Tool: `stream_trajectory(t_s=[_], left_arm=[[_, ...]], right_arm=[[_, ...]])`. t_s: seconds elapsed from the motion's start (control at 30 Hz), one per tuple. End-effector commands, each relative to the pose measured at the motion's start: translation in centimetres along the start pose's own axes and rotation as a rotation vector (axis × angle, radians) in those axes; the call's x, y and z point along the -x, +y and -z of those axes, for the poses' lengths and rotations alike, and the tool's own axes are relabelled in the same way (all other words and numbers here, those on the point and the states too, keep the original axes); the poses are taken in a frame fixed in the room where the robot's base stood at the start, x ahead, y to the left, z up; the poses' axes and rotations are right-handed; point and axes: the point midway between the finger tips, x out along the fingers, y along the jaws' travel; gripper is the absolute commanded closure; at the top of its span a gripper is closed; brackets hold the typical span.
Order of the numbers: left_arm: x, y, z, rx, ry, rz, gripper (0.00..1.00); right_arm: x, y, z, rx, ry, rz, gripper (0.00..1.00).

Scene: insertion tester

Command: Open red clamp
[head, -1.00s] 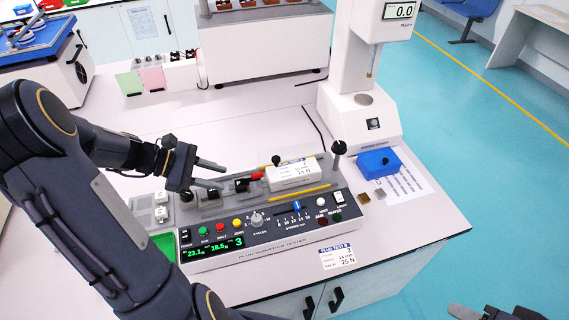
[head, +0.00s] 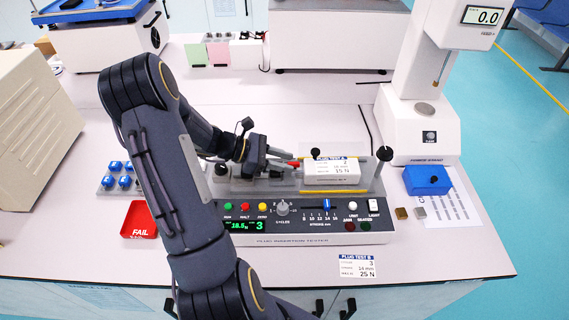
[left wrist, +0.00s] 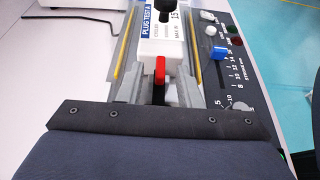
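The red clamp (head: 294,164) sits on top of the insertion tester (head: 300,222), at the left end of the white block labelled PLUG TEST (head: 331,172). In the left wrist view it is an upright red lever tip (left wrist: 160,69) on a dark stem. My left gripper (head: 285,163) comes in from the left with its fingers at the clamp. The clamp's base is partly hidden by the gripper. My right gripper is out of view.
A yellow rod (head: 334,191) runs along the tester's front edge beside the block. A black-knobbed post (head: 384,154) stands at its right end. The force stand (head: 417,130) and blue box (head: 427,180) are to the right. A red FAIL tray (head: 139,219) lies left.

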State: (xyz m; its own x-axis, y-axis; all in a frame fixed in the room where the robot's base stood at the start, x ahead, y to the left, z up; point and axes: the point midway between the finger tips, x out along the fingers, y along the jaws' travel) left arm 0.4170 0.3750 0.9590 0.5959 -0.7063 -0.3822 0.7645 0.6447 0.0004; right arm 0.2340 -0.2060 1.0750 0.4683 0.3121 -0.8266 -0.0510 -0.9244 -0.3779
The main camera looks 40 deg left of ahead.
Motion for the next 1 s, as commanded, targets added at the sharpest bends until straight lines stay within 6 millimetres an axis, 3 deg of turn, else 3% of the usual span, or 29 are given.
stream_trajectory(t_s=[0.3,0.57,1.0], left_arm=[[-0.38,-0.04,-0.04,0.0,0.0,0.001,0.68],[-0.37,-0.04,-0.04,0.0,0.0,0.001,1.0],[-0.39,0.17,-0.08,-0.024,0.001,0.057,1.0]], right_arm=[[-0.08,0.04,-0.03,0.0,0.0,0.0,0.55],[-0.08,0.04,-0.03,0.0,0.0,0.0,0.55],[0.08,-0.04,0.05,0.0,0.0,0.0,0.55]])
